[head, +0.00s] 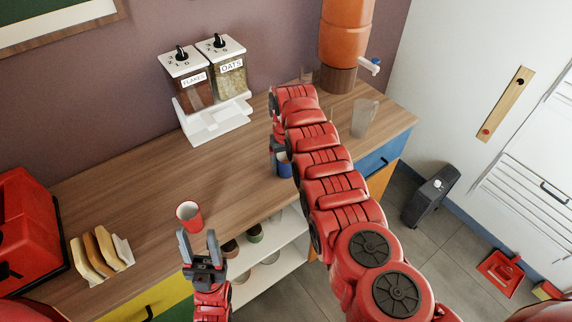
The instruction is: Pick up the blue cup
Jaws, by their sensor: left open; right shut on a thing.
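The blue cup (285,170) is above or on the wooden counter near its front edge, mostly hidden by my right arm. I cannot tell if it touches the counter. My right gripper (279,163) points down and is shut on the blue cup; its fingers are partly hidden by the arm. My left gripper (198,241) is open and empty at the counter's front edge, its fingers just in front of and below a red cup (189,216) that stands upright.
The wooden counter (130,205) holds a dispenser with flakes and oats (212,122), an orange drink dispenser (345,35), a clear glass (364,118), a toast rack (100,250) and a red appliance (28,225). Cups stand on the shelf below (275,262). The counter's middle is clear.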

